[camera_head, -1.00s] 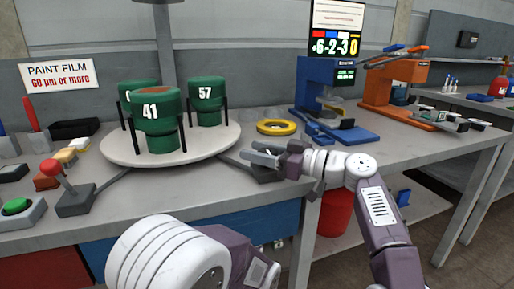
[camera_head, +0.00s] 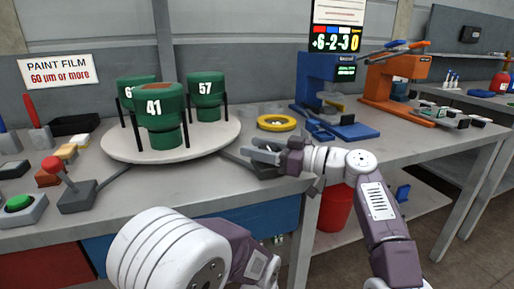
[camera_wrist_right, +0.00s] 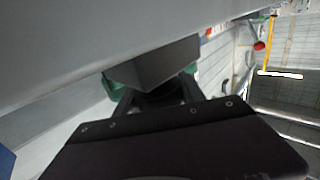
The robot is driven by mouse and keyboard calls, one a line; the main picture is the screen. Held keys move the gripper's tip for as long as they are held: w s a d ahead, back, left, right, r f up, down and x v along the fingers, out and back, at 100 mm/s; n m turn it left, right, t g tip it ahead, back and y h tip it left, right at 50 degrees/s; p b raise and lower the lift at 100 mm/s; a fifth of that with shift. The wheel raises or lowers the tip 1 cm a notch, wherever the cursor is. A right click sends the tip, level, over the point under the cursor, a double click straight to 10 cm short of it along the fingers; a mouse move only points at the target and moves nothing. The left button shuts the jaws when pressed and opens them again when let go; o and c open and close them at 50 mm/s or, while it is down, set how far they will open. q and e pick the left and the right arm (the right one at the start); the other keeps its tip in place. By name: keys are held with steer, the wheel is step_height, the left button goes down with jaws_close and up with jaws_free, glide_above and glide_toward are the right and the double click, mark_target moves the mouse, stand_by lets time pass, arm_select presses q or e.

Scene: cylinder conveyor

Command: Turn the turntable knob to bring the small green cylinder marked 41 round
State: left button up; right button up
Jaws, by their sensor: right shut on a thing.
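The green cylinder marked 41 (camera_head: 162,117) stands at the front of the round white turntable (camera_head: 120,154). A green cylinder marked 57 (camera_head: 205,90) stands behind it to the right. A third green cylinder (camera_head: 127,88) is partly hidden behind 41; its number starts with 6. My right gripper (camera_head: 264,152) is at the turntable's right side, shut on the dark knob (camera_head: 259,170). In the right wrist view the fingers (camera_wrist_right: 160,96) are at a dark grey block, the knob (camera_wrist_right: 158,65). My left arm shows at the bottom, but its gripper is out of view.
A yellow ring (camera_head: 277,123) lies right of the turntable, before the blue stand (camera_head: 320,85). A red-balled joystick (camera_head: 76,195) and a green button (camera_head: 19,203) stand at the left. The bench's front edge runs below my right gripper.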

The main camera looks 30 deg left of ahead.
steer(key=shift+f, duration=0.3)
steer(key=o, duration=1.2)
steer(key=shift+o, duration=0.8)
steer(key=shift+r, duration=0.15)
steer(key=d+b, duration=0.2)
steer(key=b, duration=0.1)
steer(key=shift+w+d+f, duration=0.1)
steer(key=shift+d+f, duration=0.2)
steer(key=shift+f, duration=0.1)
steer(key=d+b, duration=0.1)
steer(key=d, duration=0.1)
steer(key=d+b, duration=0.1)
steer(key=d, duration=0.1)
steer(key=d+b, duration=0.1)
steer(key=d, duration=0.1)
steer(key=shift+w+r, duration=0.25)
steer(key=shift+r, duration=0.05)
steer(key=shift+d+r, duration=0.15)
steer(key=shift+d, duration=0.05)
